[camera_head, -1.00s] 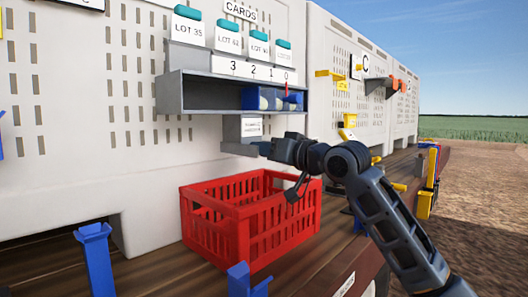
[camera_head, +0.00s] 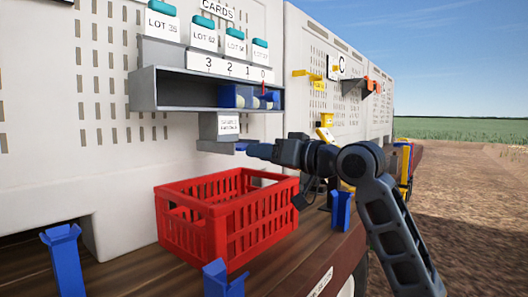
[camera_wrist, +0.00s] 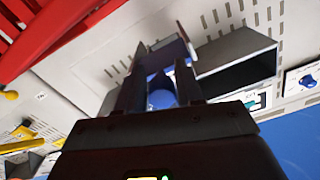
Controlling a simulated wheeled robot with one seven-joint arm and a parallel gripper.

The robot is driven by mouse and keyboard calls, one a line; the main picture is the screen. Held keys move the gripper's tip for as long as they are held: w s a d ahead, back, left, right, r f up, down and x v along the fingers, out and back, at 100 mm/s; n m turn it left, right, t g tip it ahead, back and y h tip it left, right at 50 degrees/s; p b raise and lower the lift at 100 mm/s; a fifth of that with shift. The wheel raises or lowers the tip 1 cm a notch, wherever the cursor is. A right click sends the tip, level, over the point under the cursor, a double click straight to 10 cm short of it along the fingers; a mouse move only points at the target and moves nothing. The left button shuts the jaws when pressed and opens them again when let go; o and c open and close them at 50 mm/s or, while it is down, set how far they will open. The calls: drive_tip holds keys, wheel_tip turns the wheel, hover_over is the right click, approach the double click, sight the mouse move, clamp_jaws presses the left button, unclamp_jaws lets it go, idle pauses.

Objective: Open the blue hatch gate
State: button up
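A small grey chute (camera_head: 219,126) with a white label hangs below the grey trough on the white wall. A blue piece (camera_head: 240,146), which looks like the hatch gate's tab, shows at the chute's lower right edge. My gripper (camera_head: 256,150) reaches left toward it at the same height. In the wrist view, my gripper's two dark fingers (camera_wrist: 160,85) stand apart, with a blue rounded part (camera_wrist: 161,98) visible between them. I cannot tell whether they touch it. The rest of the gate is hidden by the fingers and chute.
A red crate (camera_head: 224,212) stands on the wooden deck below the chute. Blue brackets (camera_head: 64,258) (camera_head: 222,280) (camera_head: 341,210) stand around it. The grey trough (camera_head: 180,90) above holds blue parts under a 3-2-1-0 scale. Yellow fittings (camera_head: 307,74) lie farther right.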

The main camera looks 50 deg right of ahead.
drive_tip(key=shift+o, duration=1.4)
drive_tip(key=shift+d+r, duration=0.1)
drive_tip(key=shift+r, duration=0.05)
drive_tip(key=shift+s, duration=0.1)
drive_tip(key=s+b, duration=0.1)
drive_tip(key=s, duration=0.6)
drive_tip(key=shift+s, duration=0.35)
drive_tip(key=shift+d, duration=0.1)
